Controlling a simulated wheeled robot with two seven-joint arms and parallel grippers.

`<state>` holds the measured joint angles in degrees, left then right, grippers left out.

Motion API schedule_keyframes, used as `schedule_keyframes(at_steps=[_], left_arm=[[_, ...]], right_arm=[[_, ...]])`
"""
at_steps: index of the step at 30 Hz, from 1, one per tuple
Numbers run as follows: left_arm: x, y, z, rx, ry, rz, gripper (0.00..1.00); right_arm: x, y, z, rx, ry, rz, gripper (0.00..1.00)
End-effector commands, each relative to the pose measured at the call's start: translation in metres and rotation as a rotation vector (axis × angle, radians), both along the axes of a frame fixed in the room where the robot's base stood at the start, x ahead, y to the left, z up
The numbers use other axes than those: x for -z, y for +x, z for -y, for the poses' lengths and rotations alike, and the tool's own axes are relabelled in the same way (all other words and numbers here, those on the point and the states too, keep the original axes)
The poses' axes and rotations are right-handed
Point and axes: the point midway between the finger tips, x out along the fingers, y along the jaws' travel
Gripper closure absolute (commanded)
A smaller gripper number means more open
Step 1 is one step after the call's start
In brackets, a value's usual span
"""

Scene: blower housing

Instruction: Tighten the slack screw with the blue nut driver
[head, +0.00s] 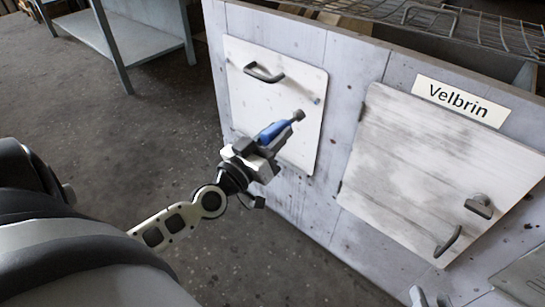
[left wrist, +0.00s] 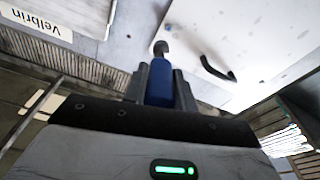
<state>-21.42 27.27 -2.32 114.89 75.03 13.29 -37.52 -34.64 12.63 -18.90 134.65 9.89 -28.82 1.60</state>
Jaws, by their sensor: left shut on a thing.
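My left gripper (head: 277,138) is shut on the blue nut driver (head: 271,131), in front of the left white panel (head: 262,108) of the housing. The driver's grey socket end (head: 299,115) points up and right over that panel's right part; I cannot tell whether it touches. In the left wrist view, the blue handle (left wrist: 159,84) sits between the two dark fingers (left wrist: 160,86), and its tip (left wrist: 160,48) lies by the panel's edge. I cannot make out the slack screw for certain. My right gripper (head: 431,298) shows at the bottom edge, fingertips apart and empty.
The left panel has a black handle (head: 263,73). The right, weathered panel (head: 425,165) has a handle (head: 448,241) and a latch (head: 480,205), below a Velbrin label (head: 460,101). A metal table (head: 125,38) stands at the back left. The floor between is clear.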

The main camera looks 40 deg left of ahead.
Motion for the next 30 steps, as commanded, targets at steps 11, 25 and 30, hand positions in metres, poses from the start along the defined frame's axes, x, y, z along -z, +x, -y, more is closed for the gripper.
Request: schedule_keyframes(at_steps=[11,25,30], left_arm=[[0.009,0.018,-0.007,-0.007,0.036,0.007,1.00],[0.009,0.056,-0.004,-0.005,0.035,0.006,1.00],[0.010,0.061,-0.003,-0.005,0.036,0.006,1.00]], right_arm=[[0.005,0.000,-0.003,-0.010,0.012,0.012,0.67],[0.006,0.000,-0.003,-0.010,0.006,0.001,0.67],[0.007,0.000,-0.003,-0.010,0.002,-0.003,0.67]])
